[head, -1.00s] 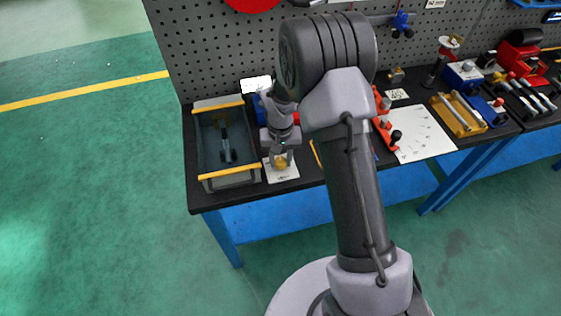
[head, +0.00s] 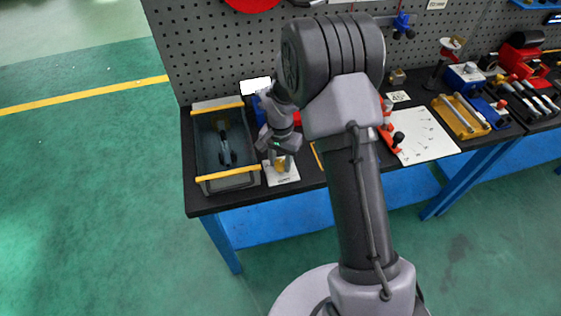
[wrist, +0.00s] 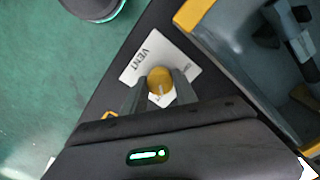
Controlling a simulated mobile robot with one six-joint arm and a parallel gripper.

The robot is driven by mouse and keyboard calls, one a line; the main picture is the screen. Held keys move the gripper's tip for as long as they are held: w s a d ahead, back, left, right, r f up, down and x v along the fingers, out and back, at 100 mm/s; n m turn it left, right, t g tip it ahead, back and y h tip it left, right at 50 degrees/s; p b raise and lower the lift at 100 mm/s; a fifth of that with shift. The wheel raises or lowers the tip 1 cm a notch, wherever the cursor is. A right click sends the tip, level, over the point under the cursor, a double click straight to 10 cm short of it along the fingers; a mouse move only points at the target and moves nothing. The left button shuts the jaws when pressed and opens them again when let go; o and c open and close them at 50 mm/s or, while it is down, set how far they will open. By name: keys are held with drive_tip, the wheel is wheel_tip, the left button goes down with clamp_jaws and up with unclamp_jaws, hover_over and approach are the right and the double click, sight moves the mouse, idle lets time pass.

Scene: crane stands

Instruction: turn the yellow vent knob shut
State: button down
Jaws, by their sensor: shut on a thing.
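The yellow vent knob (wrist: 160,80) sits on a white plate (wrist: 142,62) marked VENT; smaller lettering at the plate's other edge is too small to read. In the head view the knob (head: 281,167) and plate (head: 284,178) are at the bench's front, right of the grey tray. My gripper (wrist: 160,88) is shut on the knob, one finger on each side. In the head view my gripper (head: 280,161) points down over the plate and partly hides the knob. The knob's pointer is not clear.
A grey tray (head: 232,182) with yellow edges and a dark tool inside stands close on the left; its rim is near in the wrist view (wrist: 205,42). A pegboard (head: 200,50) rises behind. Red clamps (head: 388,125) and a white sheet (head: 425,138) lie right.

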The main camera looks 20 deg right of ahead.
sight(281, 162)
idle(0.3)
drive_tip(key=c, duration=1)
unclamp_jaws()
drive_tip(key=shift+o, duration=0.2)
wheel_tip(281, 162, up, 18)
drive_tip(key=p, duration=0.5)
drive_tip(key=shift+f, duration=0.25)
